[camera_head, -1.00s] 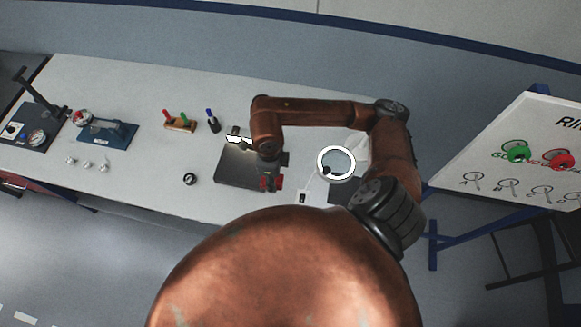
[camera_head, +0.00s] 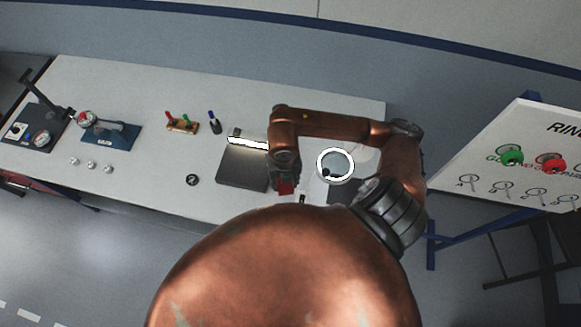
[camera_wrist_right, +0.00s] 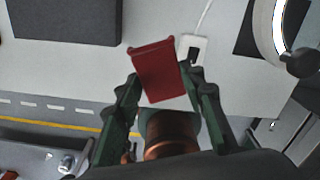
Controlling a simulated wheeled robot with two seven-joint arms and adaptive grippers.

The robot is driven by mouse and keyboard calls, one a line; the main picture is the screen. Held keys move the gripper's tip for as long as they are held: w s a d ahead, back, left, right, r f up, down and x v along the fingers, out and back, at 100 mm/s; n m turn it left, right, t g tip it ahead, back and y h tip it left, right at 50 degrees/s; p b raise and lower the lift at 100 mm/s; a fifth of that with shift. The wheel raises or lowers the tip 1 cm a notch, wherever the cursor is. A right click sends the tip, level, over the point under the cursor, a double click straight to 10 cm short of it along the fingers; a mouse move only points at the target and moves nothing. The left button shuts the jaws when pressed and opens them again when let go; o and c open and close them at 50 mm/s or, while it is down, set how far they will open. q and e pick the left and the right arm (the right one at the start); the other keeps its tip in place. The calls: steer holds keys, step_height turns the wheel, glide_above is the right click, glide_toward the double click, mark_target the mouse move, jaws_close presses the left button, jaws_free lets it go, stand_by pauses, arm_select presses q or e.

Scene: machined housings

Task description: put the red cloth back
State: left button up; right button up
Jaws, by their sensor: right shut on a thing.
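The red cloth (camera_wrist_right: 158,72) is a small, flat red piece held between the green fingers of my right gripper (camera_wrist_right: 167,92) in the right wrist view. In the head view the red cloth (camera_head: 286,188) shows at the lower end of my right gripper (camera_head: 285,178), just right of the dark plate, above the front part of the table. The fingers are shut on it. Whether its lower edge touches the table I cannot tell. My left gripper is not in view.
A dark plate (camera_head: 240,170) with a bright light bar (camera_head: 248,143) lies left of the gripper. A ring-lamp magnifier (camera_head: 350,172) stands close on the right. A white block (camera_wrist_right: 192,47) with a cable lies by the cloth. Table is clear around the black ring (camera_head: 192,180).

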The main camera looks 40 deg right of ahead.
steer(key=w+d+f+p, duration=0.1)
steer(key=w+d+f, duration=0.2)
steer(key=d+f, duration=0.1)
steer(key=w+d+f+p, duration=0.1)
steer(key=w+d+f, duration=0.2)
steer(key=w+d, duration=0.1)
steer(key=shift+w+d+f, duration=0.15)
steer(key=shift+f, duration=0.25)
steer(key=shift+w+d+f, duration=0.3)
steer(key=shift+f, duration=0.2)
step_height(320, 180, down, 3)
steer(key=shift+r+p, duration=0.1)
steer(key=shift+p, duration=0.45)
steer(key=shift+d+f, duration=0.1)
steer(key=shift+f, duration=0.15)
steer(key=shift+f, duration=0.1)
